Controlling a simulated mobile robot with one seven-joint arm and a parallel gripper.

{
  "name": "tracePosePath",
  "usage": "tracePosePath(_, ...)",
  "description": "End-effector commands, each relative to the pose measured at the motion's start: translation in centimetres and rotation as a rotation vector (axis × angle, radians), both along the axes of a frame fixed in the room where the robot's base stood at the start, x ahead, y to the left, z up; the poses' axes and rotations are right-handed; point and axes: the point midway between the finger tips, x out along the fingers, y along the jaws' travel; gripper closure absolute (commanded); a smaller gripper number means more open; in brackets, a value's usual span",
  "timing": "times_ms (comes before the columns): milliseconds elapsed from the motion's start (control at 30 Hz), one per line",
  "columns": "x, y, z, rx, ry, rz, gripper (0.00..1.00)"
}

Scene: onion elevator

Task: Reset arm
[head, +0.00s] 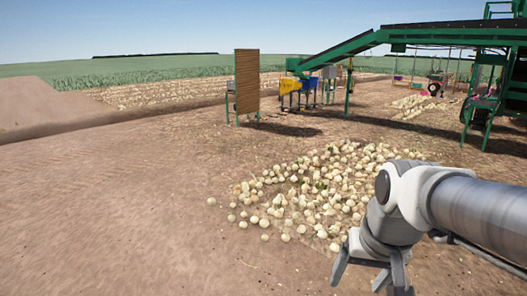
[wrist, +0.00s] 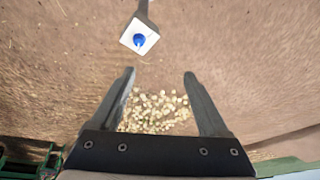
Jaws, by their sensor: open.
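My gripper (head: 371,274) is at the lower right of the head view, at the end of my arm, which reaches in from the right edge. Its fingers point downward. In the wrist view my gripper (wrist: 159,75) shows two dark fingers spread wide apart with nothing between them. A pile of pale onions (head: 318,188) lies on the bare soil beyond the gripper in the head view. In the wrist view the onions (wrist: 158,112) show small and far off between the fingers. The gripper touches none of them that I can see.
A green elevator conveyor (head: 350,47) slopes up to the right at the back. A wooden panel (head: 247,82) stands left of yellow (head: 290,86) and blue bins. A white square with a blue round centre (wrist: 139,38) shows in the wrist view. Open soil lies left.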

Motion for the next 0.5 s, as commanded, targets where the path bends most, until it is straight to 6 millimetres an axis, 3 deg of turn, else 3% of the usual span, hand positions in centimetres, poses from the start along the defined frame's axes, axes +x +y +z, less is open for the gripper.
tracePosePath(300,-5.6,1.5,1.6,-0.054,-0.114,0.110,0.22)
tracePosePath(500,-7.7,1.9,1.6,-0.084,-0.157,0.154,0.22)
